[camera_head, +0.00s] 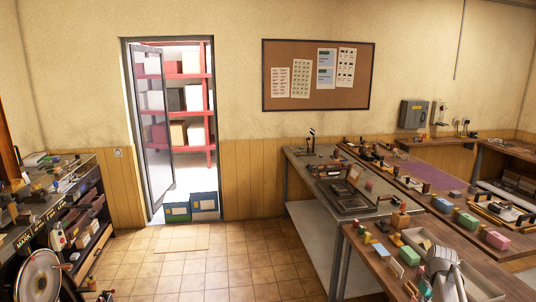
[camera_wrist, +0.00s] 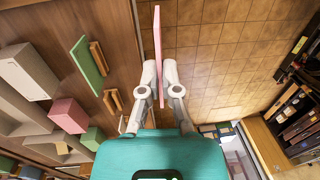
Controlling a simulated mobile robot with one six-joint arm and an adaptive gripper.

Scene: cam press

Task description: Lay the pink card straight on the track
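The pink card (camera_wrist: 157,38) is in the wrist view, seen nearly edge-on as a thin upright strip. My gripper (camera_wrist: 160,78) is closed with the card between its two grey fingers, and the card sticks out beyond the fingertips. Tiled floor shows behind the card, beside the edge of a brown table. In the head view my arm (camera_head: 443,268) covers part of the near bench at the lower right. The card cannot be made out with certainty there. I cannot tell which part of the scene is the track.
In the wrist view the brown table (camera_wrist: 112,22) holds a green plate (camera_wrist: 88,68), a pink block (camera_wrist: 68,115) and pale trays. In the head view, benches with several tools and blocks fill the right side. The tiled floor (camera_head: 225,265) is open in the middle.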

